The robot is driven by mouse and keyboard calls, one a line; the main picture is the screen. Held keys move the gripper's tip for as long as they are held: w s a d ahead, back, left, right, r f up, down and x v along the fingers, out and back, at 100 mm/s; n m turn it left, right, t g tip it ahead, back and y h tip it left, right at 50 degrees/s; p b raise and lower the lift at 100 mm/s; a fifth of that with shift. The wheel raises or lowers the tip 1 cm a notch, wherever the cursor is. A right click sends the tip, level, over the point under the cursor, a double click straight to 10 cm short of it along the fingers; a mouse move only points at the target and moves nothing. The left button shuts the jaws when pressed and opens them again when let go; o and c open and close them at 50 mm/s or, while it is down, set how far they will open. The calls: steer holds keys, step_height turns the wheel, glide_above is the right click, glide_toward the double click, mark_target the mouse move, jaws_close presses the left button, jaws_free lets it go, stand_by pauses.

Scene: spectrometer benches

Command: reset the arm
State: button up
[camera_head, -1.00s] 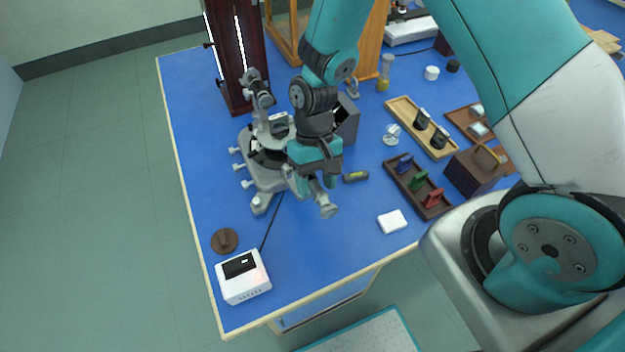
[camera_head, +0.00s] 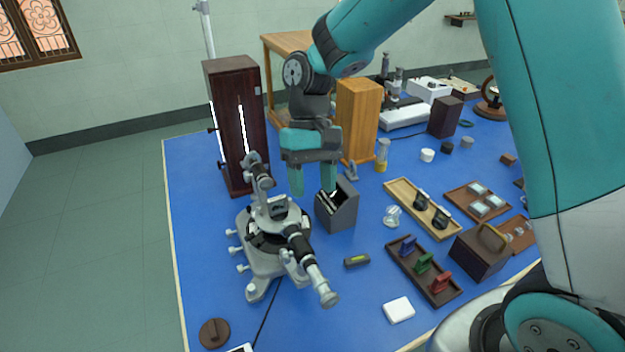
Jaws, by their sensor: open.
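My gripper (camera_head: 314,180) hangs fingers down over the blue bench, open, with nothing between its two teal fingers. It is in front of the dark wooden lamp box and above and behind the grey spectrometer (camera_head: 272,240). One finger overlaps the grey open-topped box (camera_head: 338,210) in the picture; I cannot tell whether they touch, but the gripper looks higher. My arm rises from the lower right and bends over the bench.
A tall dark lamp housing (camera_head: 237,120) stands left of my gripper, and a light wooden box (camera_head: 357,118) right of it. A wooden tray (camera_head: 423,208), a dark rack (camera_head: 410,262) with coloured pieces, a spirit level (camera_head: 357,261) and a white block (camera_head: 398,310) lie rightward.

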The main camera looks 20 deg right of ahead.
steer(key=shift+w+r, duration=0.15)
steer(key=shift+r, duration=0.15)
steer(key=s+a+r+n+t+y, duration=0.1)
steer(key=s+r+n+t, duration=0.1)
steer(key=s, duration=0.7)
steer(key=s+a+r+n+t+y+b, duration=0.1)
steer(key=s+r+n, duration=0.3)
steer(key=s, duration=0.5)
steer(key=shift+s+a+r+t+y+b, duration=0.35)
steer(key=shift+a+r+t, duration=0.2)
steer(key=shift+a+t, duration=0.25)
steer(key=shift+d, duration=0.15)
